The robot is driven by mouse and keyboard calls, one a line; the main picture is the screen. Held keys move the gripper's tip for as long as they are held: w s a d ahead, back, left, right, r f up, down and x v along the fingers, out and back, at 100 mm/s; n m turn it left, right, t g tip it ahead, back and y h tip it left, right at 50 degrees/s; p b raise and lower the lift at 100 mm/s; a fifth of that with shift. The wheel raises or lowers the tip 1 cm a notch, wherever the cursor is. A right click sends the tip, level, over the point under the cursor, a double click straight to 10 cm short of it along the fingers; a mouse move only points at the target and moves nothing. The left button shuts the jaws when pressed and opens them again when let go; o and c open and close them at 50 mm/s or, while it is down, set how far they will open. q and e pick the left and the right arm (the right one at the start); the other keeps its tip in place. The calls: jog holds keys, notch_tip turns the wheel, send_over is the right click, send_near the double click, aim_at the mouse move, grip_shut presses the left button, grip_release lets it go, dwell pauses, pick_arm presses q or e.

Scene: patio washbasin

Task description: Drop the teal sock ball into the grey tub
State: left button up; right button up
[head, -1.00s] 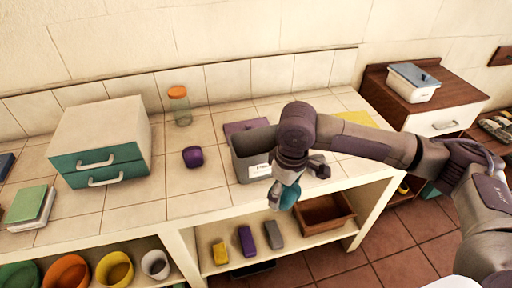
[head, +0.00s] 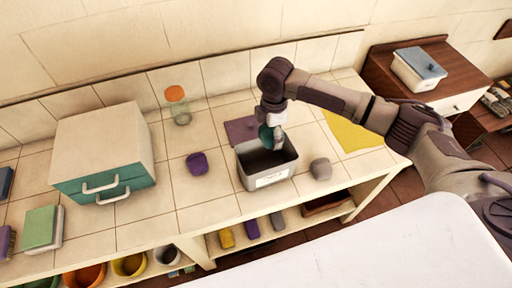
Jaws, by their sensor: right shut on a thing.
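The grey tub (head: 265,172) stands on the tiled counter with a white label on its front. Its inside looks empty where I can see it. My right gripper (head: 272,146) points down over the back part of the tub's opening. It is shut on the teal sock ball (head: 265,132), which shows partly between the fingers, at about the tub's back rim or above it; the exact height is hard to tell. My left gripper is not in view.
A grey ball (head: 321,169) sits right of the tub and a purple ball (head: 197,163) left of it. A purple cloth (head: 240,130) lies behind, a yellow cloth (head: 352,132) to the right. A glass jar (head: 178,106) and a teal drawer box (head: 104,155) stand left.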

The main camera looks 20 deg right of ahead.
jog(key=shift+s, duration=0.1)
jog(key=shift+s+f+b, duration=0.3)
jog(key=shift+s+f, duration=0.05)
jog(key=shift+s, duration=0.45)
notch_tip(320, 180, down, 2)
jog(key=shift+s+f+b, duration=0.1)
jog(key=shift+b, duration=0.95)
jog(key=shift+w+f+b, duration=0.15)
jog(key=shift+f+b, duration=0.4)
jog(key=shift+b, duration=0.1)
jog(key=shift+w+f+b, duration=0.15)
jog(key=shift+f+b, duration=0.4)
jog(key=shift+b, duration=0.05)
jog(key=o, duration=1.1)
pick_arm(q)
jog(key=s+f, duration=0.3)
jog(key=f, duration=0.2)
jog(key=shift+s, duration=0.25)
pick_arm(e)
jog(key=shift+o, duration=0.2)
notch_tip(320, 180, up, 12)
